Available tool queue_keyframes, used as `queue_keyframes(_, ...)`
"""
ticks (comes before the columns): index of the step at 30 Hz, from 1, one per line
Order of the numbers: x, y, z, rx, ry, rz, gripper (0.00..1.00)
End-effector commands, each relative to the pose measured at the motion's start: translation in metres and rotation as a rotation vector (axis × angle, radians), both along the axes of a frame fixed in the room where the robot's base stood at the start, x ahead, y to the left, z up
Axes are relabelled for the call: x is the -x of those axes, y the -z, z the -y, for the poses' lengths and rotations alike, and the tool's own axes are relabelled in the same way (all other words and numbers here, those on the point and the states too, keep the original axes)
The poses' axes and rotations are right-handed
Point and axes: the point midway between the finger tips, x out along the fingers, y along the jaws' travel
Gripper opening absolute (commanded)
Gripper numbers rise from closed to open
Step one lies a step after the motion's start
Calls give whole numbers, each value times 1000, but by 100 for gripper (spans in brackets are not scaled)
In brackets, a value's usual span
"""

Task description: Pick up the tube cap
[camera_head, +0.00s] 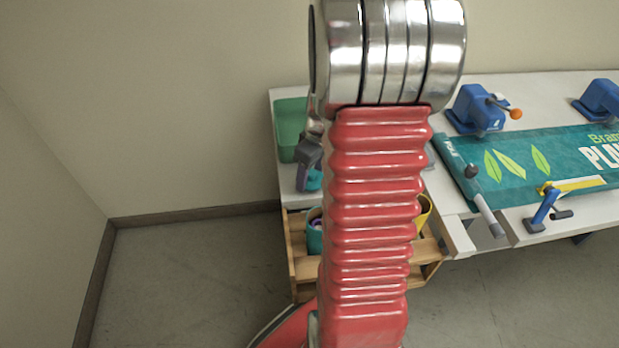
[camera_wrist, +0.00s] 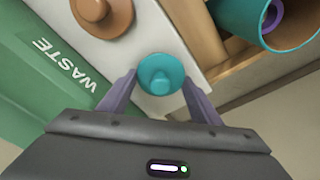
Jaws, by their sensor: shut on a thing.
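A teal round tube cap (camera_wrist: 160,72) with a raised knob sits between the two purple fingers of my gripper (camera_wrist: 160,80) in the wrist view. The gripper is shut on the cap, one finger on each side. In the head view my gripper (camera_head: 306,178) is at the left end of the white table, with a bit of teal showing beside it. My red arm hides much of that area. A brown-orange cap (camera_wrist: 103,14) lies on the white surface farther off in the wrist view. I cannot tell the cap's exact height above the table.
A green bin marked WASTE (camera_wrist: 35,75) is left of the cap; it stands on the table (camera_head: 455,165) in the head view (camera_head: 287,148). A wooden crate (camera_head: 297,262) below holds a teal cylinder (camera_head: 314,240) and a yellow one (camera_head: 425,208). Blue clamps (camera_head: 475,108) and a banner (camera_head: 520,160) lie right.

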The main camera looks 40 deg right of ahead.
Motion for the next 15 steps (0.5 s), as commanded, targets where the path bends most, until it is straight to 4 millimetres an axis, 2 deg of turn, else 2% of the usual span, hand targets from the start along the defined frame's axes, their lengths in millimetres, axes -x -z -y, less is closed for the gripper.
queue_keyframes(7, -1, -14, 1, 2, -1, 2, 37)
queue_keyframes(15, -1, -59, 1, 4, -1, 4, 37)
